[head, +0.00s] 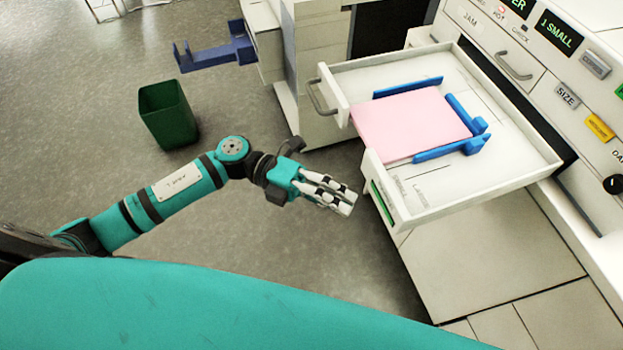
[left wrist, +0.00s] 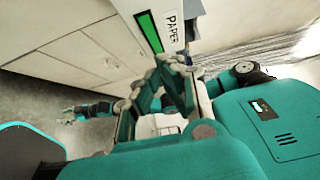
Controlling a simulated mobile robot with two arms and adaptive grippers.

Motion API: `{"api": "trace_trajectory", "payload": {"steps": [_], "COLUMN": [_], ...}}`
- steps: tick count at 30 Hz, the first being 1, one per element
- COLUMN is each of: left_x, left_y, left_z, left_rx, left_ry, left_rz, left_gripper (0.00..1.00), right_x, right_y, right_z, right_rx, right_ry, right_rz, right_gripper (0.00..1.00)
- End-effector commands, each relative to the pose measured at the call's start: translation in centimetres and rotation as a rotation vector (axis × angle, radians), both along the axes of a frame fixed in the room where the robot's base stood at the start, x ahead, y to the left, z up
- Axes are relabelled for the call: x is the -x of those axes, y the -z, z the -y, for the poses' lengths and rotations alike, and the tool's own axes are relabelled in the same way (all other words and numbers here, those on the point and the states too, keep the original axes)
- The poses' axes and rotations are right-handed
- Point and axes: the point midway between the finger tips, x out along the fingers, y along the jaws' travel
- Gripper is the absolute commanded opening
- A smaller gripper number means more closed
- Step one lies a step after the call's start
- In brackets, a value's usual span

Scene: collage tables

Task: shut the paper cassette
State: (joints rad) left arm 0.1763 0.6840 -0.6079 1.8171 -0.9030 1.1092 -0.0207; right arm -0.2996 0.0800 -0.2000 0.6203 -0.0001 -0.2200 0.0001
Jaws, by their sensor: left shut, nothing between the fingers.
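The paper cassette (head: 520,172) is a white drawer pulled far out of the machine at the right of the head view. A pink paper stack (head: 412,122) lies in it between blue guides (head: 462,110). A grey handle (head: 318,97) is on its front. My left gripper (head: 347,203) is shut and empty, just in front of the cassette's near front corner, with a small gap showing. In the left wrist view the cassette front (left wrist: 172,25), with a green strip and "PAPER" label, is just beyond the fingertips. My right gripper (left wrist: 72,115) seems to show small there; its fingers are unclear.
The machine's panel (head: 545,75) with labels and buttons rises behind the cassette. A dark green bin (head: 168,113) stands on the floor at left. A blue bracket (head: 215,50) juts from a cabinet at the back. The floor around my left arm is clear.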

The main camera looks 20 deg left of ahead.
Motion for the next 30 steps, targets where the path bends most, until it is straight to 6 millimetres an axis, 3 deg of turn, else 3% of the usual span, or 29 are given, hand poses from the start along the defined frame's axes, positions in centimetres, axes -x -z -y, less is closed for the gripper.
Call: {"api": "trace_trajectory", "payload": {"steps": [3,9,23,30], "left_x": [-1.4,-2.2,-2.4,-3.4], "left_y": [-0.4,-0.1,0.1,0.2], "left_z": [1.4,2.5,2.7,4.1], "left_rx": [0.001,0.000,-0.001,0.001], "left_ry": [-0.004,-0.003,-0.004,-0.004], "left_rz": [0.002,0.001,0.001,0.004], "left_gripper": [0.00,0.00,0.00,0.00], "right_x": [0.0,0.0,0.0,0.1], "right_y": [-1.1,-1.5,-1.4,-0.5], "right_z": [0.0,0.0,0.0,0.0], "right_rx": [0.000,0.000,0.000,0.000], "right_ry": [0.000,0.000,0.000,0.000], "right_rz": [0.000,0.000,-0.001,-0.001], "right_gripper": [0.40,0.40,0.40,0.40]}}
